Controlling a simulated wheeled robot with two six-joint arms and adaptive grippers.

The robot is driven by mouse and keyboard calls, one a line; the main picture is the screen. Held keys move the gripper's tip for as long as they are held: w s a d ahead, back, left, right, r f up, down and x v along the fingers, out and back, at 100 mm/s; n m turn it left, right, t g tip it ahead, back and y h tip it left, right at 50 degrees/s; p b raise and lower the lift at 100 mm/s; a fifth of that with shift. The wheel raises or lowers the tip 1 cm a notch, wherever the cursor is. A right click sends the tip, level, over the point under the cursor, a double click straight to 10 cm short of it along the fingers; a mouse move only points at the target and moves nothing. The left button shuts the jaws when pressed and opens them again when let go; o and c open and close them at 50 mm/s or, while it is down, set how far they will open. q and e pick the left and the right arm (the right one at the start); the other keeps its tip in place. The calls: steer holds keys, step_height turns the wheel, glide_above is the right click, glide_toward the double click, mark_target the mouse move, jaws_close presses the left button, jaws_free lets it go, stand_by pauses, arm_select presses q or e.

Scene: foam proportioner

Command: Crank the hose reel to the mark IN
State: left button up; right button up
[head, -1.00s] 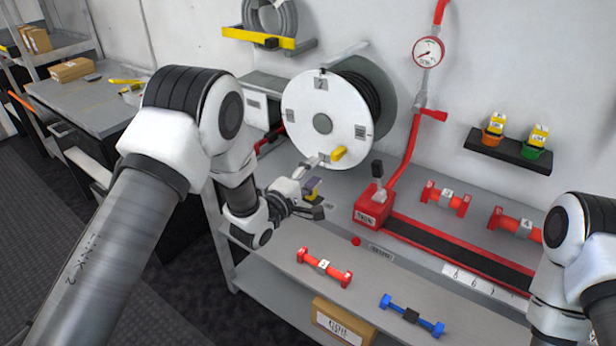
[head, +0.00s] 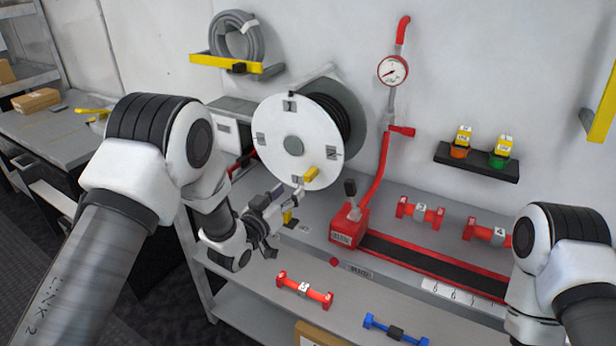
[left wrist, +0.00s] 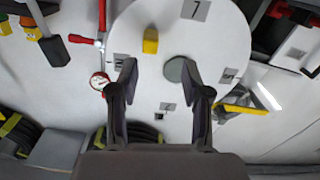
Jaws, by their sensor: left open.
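The hose reel's white disc (head: 275,160) faces me on the back of the bench, with a grey hub and small dark-printed labels around its rim. The labels are too small to read surely. The yellow crank handle (head: 312,174) sticks out at the disc's lower right. My left gripper (head: 292,194) is open and empty, just below and left of the handle, apart from it. In the left wrist view, the open fingers (left wrist: 160,78) face the disc (left wrist: 222,45); the yellow handle (left wrist: 150,40) shows beyond the gap between them. My right gripper is out of view.
A red-based lever unit (head: 348,226) and red pipe with a gauge (head: 392,70) stand right of the reel. A grey hose coil (head: 236,37) hangs above left. A small black shelf (head: 476,161) is right.

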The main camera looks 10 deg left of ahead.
mark_target(306, 177)
arm_select(q)
steer(key=shift+w+d+r+m+b, duration=0.15)
steer(key=shift+w+d+r+m, duration=0.1)
steer(key=shift+w+d+m, duration=0.2)
steer(key=shift+w+d+r+m+b, duration=0.15)
steer(key=shift+w+d+r+m, duration=0.05)
steer(key=shift+w+d+m, duration=0.2)
steer(key=p+x, duration=0.1)
steer(key=x, duration=0.6)
steer(key=shift+d+r, duration=0.1)
jaws_close()
